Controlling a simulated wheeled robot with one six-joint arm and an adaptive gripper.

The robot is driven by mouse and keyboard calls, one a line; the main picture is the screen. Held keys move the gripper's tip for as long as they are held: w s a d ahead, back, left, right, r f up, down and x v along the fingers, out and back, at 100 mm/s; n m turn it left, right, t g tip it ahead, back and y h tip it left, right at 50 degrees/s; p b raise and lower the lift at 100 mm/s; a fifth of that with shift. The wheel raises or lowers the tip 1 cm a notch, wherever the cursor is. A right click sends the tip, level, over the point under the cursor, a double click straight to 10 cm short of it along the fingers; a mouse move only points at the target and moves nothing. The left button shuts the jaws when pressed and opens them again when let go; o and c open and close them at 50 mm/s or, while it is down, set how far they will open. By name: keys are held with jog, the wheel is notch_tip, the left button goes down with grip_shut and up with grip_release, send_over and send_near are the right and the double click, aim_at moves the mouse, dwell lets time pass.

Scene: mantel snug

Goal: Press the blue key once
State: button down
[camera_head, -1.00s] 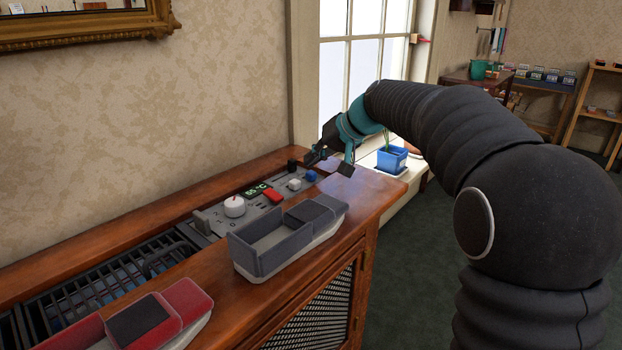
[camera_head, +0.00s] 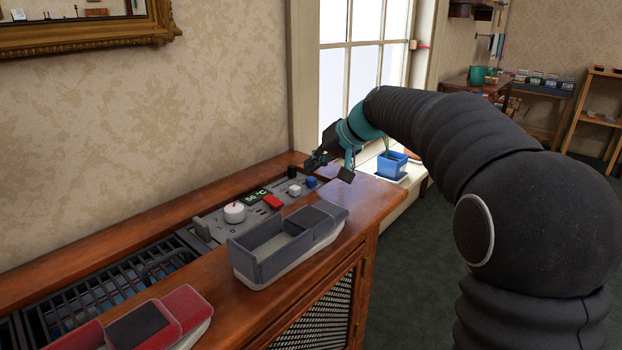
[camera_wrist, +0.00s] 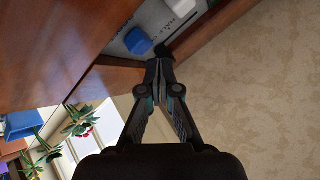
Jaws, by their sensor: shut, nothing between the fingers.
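The blue key (camera_head: 311,182) sits at the right end of the grey control panel (camera_head: 212,222) on the wooden cabinet. In the wrist view the blue key (camera_wrist: 138,42) shows at the upper left of the fingertips, with a gap in the picture between them. My gripper (camera_head: 316,161) is above and beside that end of the panel. Its fingertips (camera_wrist: 158,68) are together, with nothing between them. I cannot tell the exact height of the tips over the key.
A white key (camera_head: 294,190), black knob (camera_head: 292,171), red key (camera_head: 272,201), green display (camera_head: 257,197) and white dial (camera_head: 235,212) share the panel. A grey open box (camera_head: 257,264) stands in front. A blue plant pot (camera_head: 392,164) is by the window.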

aim_at(314, 179)
dwell(0.3)
jog(key=shift+f+b, duration=0.4)
jog(key=shift+f, duration=0.05)
jog(key=shift+f+b, duration=0.4)
jog(key=shift+f, duration=0.05)
dwell(0.7)
jog(key=shift+r, duration=0.15)
jog(key=shift+r+p, duration=0.65)
jog(key=shift+r, duration=0.1)
jog(key=shift+r+p, duration=1.95)
jog(key=shift+r, duration=0.6)
